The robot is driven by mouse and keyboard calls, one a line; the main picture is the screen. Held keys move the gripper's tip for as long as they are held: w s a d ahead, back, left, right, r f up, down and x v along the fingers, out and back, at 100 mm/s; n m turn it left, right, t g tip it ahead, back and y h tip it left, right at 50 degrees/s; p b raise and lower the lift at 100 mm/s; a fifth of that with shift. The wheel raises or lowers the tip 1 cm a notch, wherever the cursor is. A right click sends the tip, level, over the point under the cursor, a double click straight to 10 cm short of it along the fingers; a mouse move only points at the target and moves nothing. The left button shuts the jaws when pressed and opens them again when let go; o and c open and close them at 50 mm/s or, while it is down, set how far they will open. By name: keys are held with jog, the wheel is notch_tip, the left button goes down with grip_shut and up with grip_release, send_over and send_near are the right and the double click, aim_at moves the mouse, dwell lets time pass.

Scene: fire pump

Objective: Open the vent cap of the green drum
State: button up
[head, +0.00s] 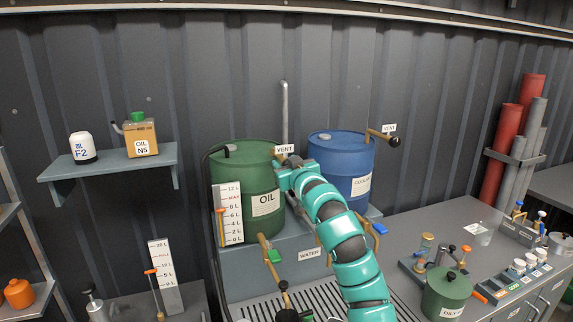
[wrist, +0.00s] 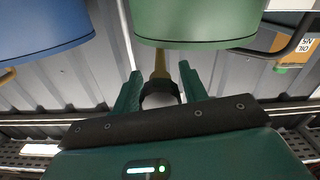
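The green drum (head: 246,175), labelled OIL, stands upright at the middle of the head view. A VENT sign (head: 285,149) is at its upper right. In the wrist view the green drum (wrist: 195,20) fills the top. The vent cap's brass stem (wrist: 160,65) projects from it toward a dark rounded end (wrist: 160,92). My gripper (head: 288,167) is at the drum's upper right side and partly hides the vent. In the wrist view its two fingers (wrist: 160,82) stand on either side of the dark end. I cannot tell whether they press on it.
The blue drum (head: 340,165) stands close to the right, with a brass vent lever and black knob (head: 394,141). A level gauge (head: 228,214) is in front of the green drum. A shelf (head: 110,172) with containers is at left. A cluttered bench (head: 440,222) is at right.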

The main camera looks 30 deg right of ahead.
jog(key=c, duration=0.6)
jog(key=shift+f+b, duration=0.1)
jog(key=shift+b, duration=0.2)
jog(key=shift+n+b, duration=0.4)
jog(key=shift+n, duration=0.3)
jog(key=n+b, duration=0.2)
jog(key=n, duration=0.2)
jog(key=n+b, duration=0.1)
jog(key=n, duration=0.4)
jog(key=shift+n+b, duration=0.4)
jog(key=n, duration=0.6)
jog(key=shift+r, duration=0.25)
jog(key=n+p, duration=0.2)
jog(key=n, duration=0.4)
jog(key=shift+f, duration=0.1)
jog(key=shift+n, duration=0.4)
